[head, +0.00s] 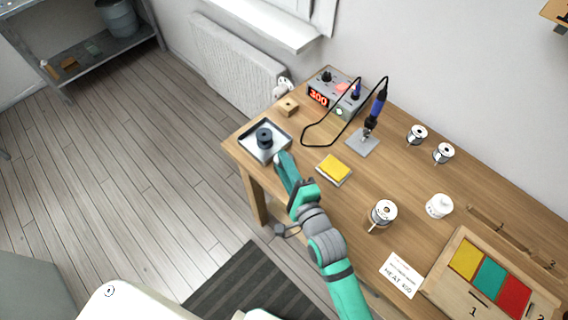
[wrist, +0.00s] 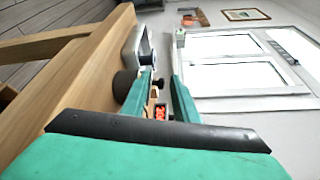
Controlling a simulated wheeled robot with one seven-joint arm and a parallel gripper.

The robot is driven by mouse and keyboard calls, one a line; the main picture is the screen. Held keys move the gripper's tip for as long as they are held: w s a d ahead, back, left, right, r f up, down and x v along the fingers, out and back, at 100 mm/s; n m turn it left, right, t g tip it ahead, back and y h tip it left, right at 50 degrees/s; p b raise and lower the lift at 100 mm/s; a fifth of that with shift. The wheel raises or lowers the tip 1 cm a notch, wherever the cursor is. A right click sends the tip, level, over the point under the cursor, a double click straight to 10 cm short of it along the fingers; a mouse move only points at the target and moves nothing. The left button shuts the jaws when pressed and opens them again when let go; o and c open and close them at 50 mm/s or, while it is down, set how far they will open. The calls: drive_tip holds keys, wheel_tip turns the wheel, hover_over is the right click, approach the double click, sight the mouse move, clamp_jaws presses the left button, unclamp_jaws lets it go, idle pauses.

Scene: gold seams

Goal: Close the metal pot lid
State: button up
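A small round metal vessel (head: 383,213) with a pale top, a dark centre and a thin rod at its lower left stands mid-table. It looks like the metal pot, but I cannot tell how its lid sits. A black round piece with a knob (head: 264,136) sits in a shallow metal tray (head: 252,148) at the table's far left corner; it also shows in the wrist view (wrist: 124,86). My gripper (head: 281,158) is just right of the tray. In the wrist view its green fingers (wrist: 163,80) are apart, with nothing seen held, beside the black piece.
A yellow sponge-like block (head: 334,168) lies right of my gripper. A soldering station (head: 335,92) reading 300, an iron in its stand (head: 362,142) and a cable are behind. Spools (head: 417,134), a white jar (head: 439,206), a card (head: 401,274) and a wooden tray (head: 455,292) are right.

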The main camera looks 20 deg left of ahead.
drive_tip(key=shift+s+a+f, duration=0.15)
drive_tip(key=shift+f, duration=0.05)
drive_tip(key=shift+g, duration=0.3)
